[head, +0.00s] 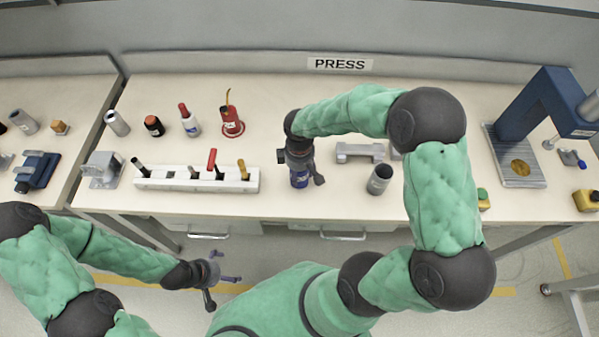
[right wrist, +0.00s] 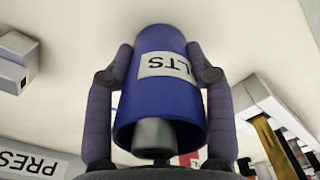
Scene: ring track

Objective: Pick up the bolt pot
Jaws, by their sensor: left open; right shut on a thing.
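The bolt pot is a blue cylinder (right wrist: 165,100) with a white label whose visible letters read "LTS", upside down in the right wrist view. I cannot tell whether the pot touches the bench. My left gripper (head: 222,281) is open and empty, in front of the bench over the floor.
A white tool rack (head: 195,180) stands left of the pot. A grey block (head: 360,152) and a dark grey cup (head: 379,179) stand to the right. A red oil can (head: 231,123) and several bottles stand behind the rack. A blue press (head: 535,110) stands at the far right.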

